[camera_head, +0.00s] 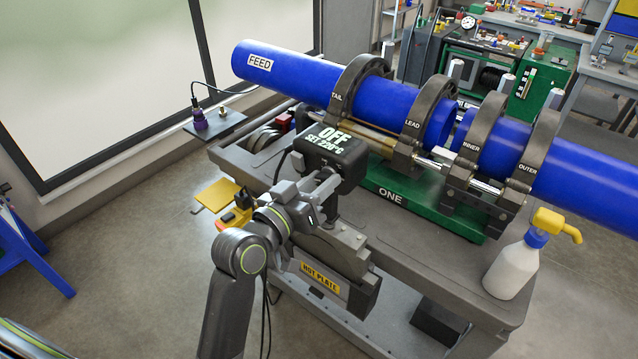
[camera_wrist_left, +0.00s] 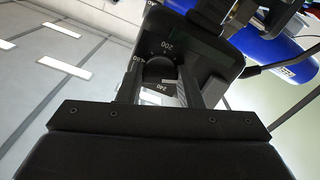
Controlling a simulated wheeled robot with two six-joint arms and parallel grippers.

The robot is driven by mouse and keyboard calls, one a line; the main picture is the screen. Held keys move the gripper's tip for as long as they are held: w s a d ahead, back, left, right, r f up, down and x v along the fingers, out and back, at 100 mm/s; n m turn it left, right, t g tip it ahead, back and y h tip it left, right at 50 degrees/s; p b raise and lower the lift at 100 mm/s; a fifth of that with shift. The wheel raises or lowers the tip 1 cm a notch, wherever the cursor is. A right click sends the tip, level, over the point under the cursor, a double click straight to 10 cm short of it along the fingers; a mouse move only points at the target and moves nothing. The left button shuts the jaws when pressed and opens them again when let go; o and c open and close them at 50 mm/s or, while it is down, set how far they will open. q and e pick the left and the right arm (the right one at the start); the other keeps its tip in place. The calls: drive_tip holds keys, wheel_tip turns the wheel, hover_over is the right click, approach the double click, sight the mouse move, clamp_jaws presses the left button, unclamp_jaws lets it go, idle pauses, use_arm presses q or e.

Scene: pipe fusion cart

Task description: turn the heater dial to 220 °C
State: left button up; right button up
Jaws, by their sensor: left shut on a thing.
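The heater (camera_head: 335,150) is a dark box whose top reads "OFF" and "SET 220°C". It stands at the near left edge of the cart, above the unit labelled "HOT PLATE" (camera_head: 320,277). The dial's pointer is hidden or too dark to read. My right gripper is not seen.
A blue pipe (camera_head: 300,75) marked FEED and another blue pipe (camera_head: 590,165) lie in dark clamps on the cart (camera_head: 400,255). A white spray bottle (camera_head: 512,270) stands at the cart's right corner. A yellow plate (camera_head: 216,195) is left of my arm.

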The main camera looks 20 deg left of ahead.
use_arm(q)
drive_tip(key=shift+f, duration=0.1)
drive_tip(key=o, duration=1)
drive_tip(key=shift+s, duration=0.1)
drive_tip(key=shift+p+v, duration=1.95)
drive_tip(key=shift+v, duration=6.6)
